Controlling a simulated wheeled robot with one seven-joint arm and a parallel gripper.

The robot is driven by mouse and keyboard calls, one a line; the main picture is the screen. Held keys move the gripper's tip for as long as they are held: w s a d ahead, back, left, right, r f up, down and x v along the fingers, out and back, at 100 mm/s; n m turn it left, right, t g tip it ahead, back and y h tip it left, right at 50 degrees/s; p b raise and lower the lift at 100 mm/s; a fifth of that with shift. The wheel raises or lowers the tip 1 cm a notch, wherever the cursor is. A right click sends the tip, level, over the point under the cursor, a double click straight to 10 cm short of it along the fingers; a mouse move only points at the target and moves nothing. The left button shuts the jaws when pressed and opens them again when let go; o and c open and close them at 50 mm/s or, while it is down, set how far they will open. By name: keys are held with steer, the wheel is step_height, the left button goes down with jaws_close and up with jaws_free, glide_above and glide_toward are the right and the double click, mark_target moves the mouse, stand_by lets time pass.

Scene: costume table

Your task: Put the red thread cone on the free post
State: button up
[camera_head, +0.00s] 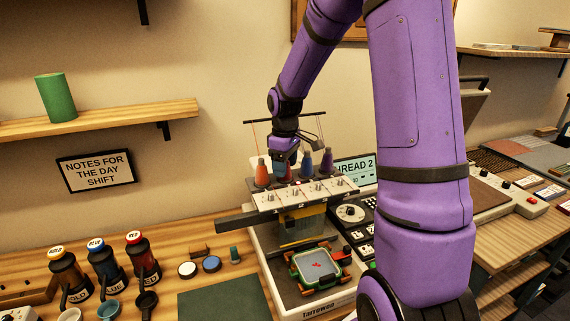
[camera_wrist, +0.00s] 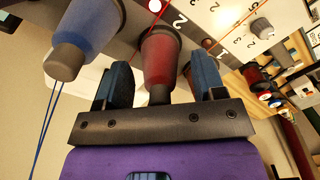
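The red thread cone (camera_wrist: 160,58) is between the two fingers of my gripper (camera_wrist: 160,82) in the wrist view, its narrow grey end toward the palm. A thin gap shows on each side of it, so the fingers look open around it. In the head view my gripper (camera_head: 284,160) is down at the row of cones on the embroidery machine (camera_head: 302,197) and hides most of what it surrounds. A blue cone (camera_wrist: 88,28) stands beside the red one. I cannot make out a bare post.
A numbered panel with knobs (camera_wrist: 262,27) lies close to the cones. Threads run up to a dark bar (camera_head: 285,119) above the row. A green cylinder (camera_head: 56,98) stands on the wall shelf.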

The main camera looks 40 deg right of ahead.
step_height(320, 180, up, 12)
steer(key=shift+a+r, duration=0.1)
steer(key=shift+r, duration=0.1)
steer(key=s+a+r+m+t, duration=0.1)
steer(key=s+a+r+m, duration=0.1)
steer(key=s+a+r, duration=0.4)
steer(key=s+a+r+m+t, duration=0.1)
steer(key=s+a+t, duration=0.15)
steer(key=s, duration=0.55)
steer(key=s+a+m+t, duration=0.2)
steer(key=s+a, duration=0.2)
steer(key=s, duration=0.8)
steer(key=shift+s+a+f+m, duration=0.2)
steer(key=shift+s+f+m, duration=0.05)
steer(key=shift+m, duration=0.15)
